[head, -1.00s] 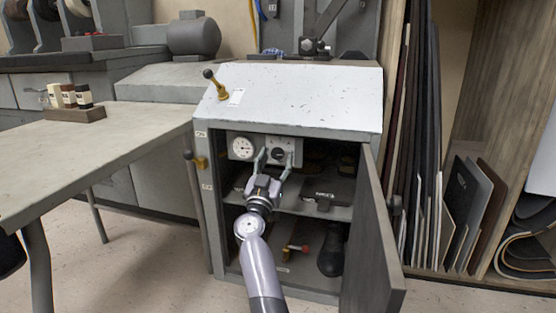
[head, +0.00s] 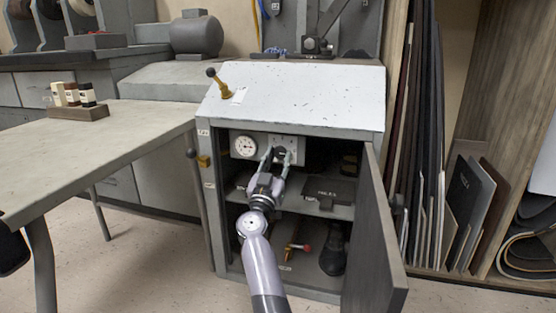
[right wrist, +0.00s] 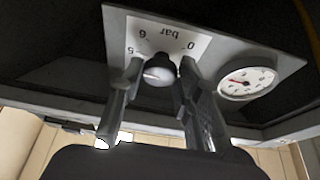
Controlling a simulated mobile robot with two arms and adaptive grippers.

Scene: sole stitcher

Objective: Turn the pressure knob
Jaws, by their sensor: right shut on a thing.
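The pressure knob (right wrist: 160,70) is a dark round knob on a pale panel marked in bar, inside the open cabinet (head: 300,122). It also shows in the head view (head: 280,153), partly covered by my gripper. My right gripper (head: 279,155) reaches into the cabinet from the front and is shut on the knob. In the right wrist view, one finger of the gripper (right wrist: 158,80) lies on each side of the knob. A round white pressure gauge (head: 244,146) sits beside the knob; it also shows in the right wrist view (right wrist: 246,83). My left gripper is not in view.
The cabinet's door (head: 375,235) stands open on the right. A workbench (head: 105,135) stands close on the left.

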